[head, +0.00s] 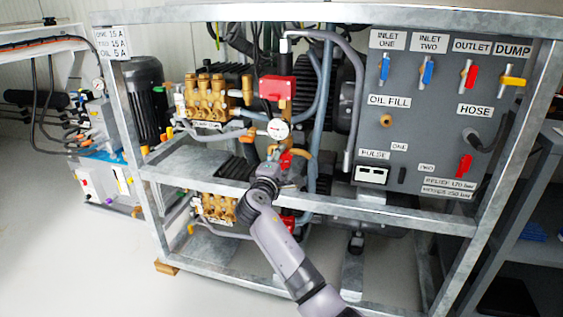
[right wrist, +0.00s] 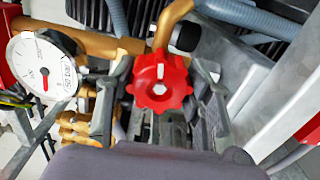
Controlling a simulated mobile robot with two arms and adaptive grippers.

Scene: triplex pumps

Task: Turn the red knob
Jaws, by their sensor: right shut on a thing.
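The red knob (right wrist: 160,82) is a lobed wheel with a hex centre and a white mark at its top, in the middle of the right wrist view. In the head view it shows as a small red patch (head: 286,160) below the pressure gauge, partly hidden by my gripper. My right gripper (head: 283,168) reaches over the frame's middle rail to it. In the right wrist view its two fingers stand left and right of the knob, and the gripper (right wrist: 160,90) is shut on it. My left gripper is not in view.
A white pressure gauge (right wrist: 43,68) sits close to the left of the knob, on brass pipe. Galvanized frame rails (head: 330,204) cross near my forearm. Hoses run behind the knob. A grey panel (head: 430,130) with coloured valve levers stands to the right.

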